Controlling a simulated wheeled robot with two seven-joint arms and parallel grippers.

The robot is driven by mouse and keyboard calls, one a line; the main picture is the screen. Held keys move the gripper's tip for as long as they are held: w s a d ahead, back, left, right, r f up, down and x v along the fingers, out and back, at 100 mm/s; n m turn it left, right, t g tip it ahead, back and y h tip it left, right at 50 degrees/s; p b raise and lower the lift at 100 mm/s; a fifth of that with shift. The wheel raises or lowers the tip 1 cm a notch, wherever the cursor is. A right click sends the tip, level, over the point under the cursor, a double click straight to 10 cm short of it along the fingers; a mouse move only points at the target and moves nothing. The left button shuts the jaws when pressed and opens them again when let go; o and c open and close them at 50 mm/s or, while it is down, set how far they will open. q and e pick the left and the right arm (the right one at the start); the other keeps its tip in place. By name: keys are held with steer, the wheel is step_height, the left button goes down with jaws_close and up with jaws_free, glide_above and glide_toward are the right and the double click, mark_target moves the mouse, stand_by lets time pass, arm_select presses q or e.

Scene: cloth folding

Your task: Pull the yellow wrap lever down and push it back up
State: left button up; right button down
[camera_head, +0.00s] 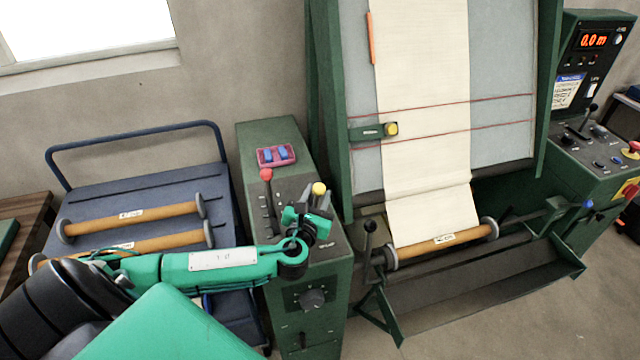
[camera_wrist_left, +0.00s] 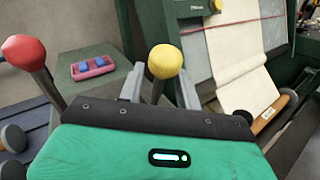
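The yellow wrap lever (camera_head: 319,188) stands on the green control console left of the cloth machine. Its round yellow knob (camera_wrist_left: 165,61) also shows in the left wrist view, with its dark shaft running down behind my gripper body. My left gripper (camera_head: 314,204) is at the lever, just below the knob. In the wrist view its two grey fingers stand apart, one on each side of the shaft, with a visible gap. The lower shaft and its slot are hidden by the gripper. My right gripper is not in view.
A red-knobbed lever (camera_head: 266,175) stands close left of the yellow one. A pink tray with blue pieces (camera_head: 277,156) lies behind on the console (camera_head: 262,133). A blue cart (camera_head: 140,172) with wooden rollers is at left. Cream cloth (camera_head: 425,110) hangs at right.

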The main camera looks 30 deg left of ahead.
arm_select(q)
steer(key=shift+w+a+r, duration=0.15)
steer(key=shift+w, duration=0.5)
steer(key=shift+w+a, duration=0.1)
steer(key=shift+w, duration=0.2)
steer(key=shift+w+a, duration=0.15)
steer(key=shift+w, duration=0.15)
steer(key=shift+w+f, duration=0.15)
steer(key=shift+f, duration=0.05)
steer(key=c, duration=0.7)
jaws_close()
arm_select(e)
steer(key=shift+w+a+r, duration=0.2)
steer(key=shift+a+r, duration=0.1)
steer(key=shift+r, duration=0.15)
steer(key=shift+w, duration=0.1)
